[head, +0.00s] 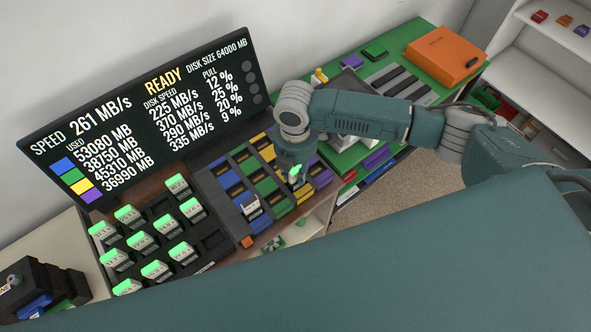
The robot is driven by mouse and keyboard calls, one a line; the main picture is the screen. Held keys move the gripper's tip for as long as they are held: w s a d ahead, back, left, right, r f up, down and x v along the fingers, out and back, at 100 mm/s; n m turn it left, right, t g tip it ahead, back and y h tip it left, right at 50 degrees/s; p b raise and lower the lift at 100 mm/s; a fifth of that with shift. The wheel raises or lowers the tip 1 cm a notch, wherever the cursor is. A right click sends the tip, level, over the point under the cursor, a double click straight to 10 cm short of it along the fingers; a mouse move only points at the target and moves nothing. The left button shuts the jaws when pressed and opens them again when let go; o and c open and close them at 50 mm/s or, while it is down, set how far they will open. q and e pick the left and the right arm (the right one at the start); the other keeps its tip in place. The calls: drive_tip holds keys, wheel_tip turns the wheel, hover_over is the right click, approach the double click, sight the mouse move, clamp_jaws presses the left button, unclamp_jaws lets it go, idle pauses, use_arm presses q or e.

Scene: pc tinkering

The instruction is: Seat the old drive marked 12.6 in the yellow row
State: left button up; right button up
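My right gripper (295,174) is over the slot board (208,176), fingers pointing down around a small piece with a bright green top (296,171). It looks like a drive; its marking cannot be read. The board has blue, green, yellow and purple slot rows. A yellow slot (267,153) shows behind the gripper and another yellow patch (304,196) in front of it; the gripper hides part of the row. A pale drive (251,208) stands at the board's near blue end. My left gripper is not in view.
A screen (145,105) behind reads READY. An orange box (445,55) sits on the green bench at right. A black device (40,290) stands at the lower left.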

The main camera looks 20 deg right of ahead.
idle(0.4)
drive_tip(key=o, duration=0.6)
wheel_tip(320, 180, up, 6)
drive_tip(key=p, duration=0.6)
drive_tip(key=shift+r, duration=0.2)
drive_tip(key=shift+r+b, duration=0.4)
drive_tip(key=shift+r, duration=0.4)
drive_tip(key=shift+s, duration=0.1)
drive_tip(key=s+a+r, duration=0.1)
drive_tip(key=s+a, duration=0.1)
drive_tip(key=s, duration=0.5)
drive_tip(key=s+a+r, duration=0.2)
drive_tip(key=s, duration=0.5)
drive_tip(key=s+a+r, duration=0.2)
drive_tip(key=s, duration=0.5)
